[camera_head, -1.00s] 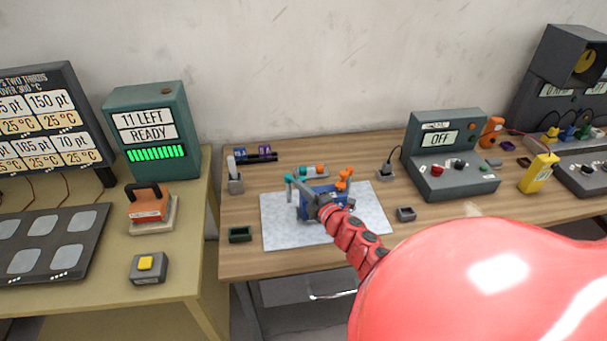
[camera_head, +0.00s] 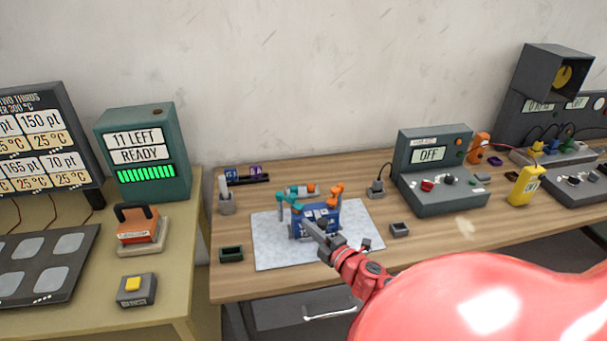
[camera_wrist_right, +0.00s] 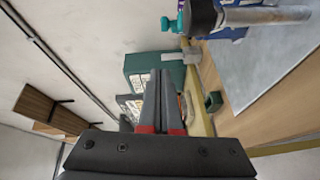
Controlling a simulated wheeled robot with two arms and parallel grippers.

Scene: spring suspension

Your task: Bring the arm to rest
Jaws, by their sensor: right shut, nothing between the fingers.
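My right arm is red and comes in from the lower right of the head view. Its grey gripper (camera_head: 308,224) is shut and empty, in front of the blue device (camera_head: 322,216) with teal and orange fittings on the grey mat (camera_head: 275,250). From this view I cannot tell whether the gripper touches the device. In the right wrist view the two fingers (camera_wrist_right: 163,85) lie together with nothing between them, and part of the device shows at the top right. My left gripper is not in view.
A dark green tray (camera_head: 231,253) and a small grey box (camera_head: 399,229) stand on the wooden table. A grey OFF unit (camera_head: 440,170) stands right, a yellow meter (camera_head: 527,185) beyond it.

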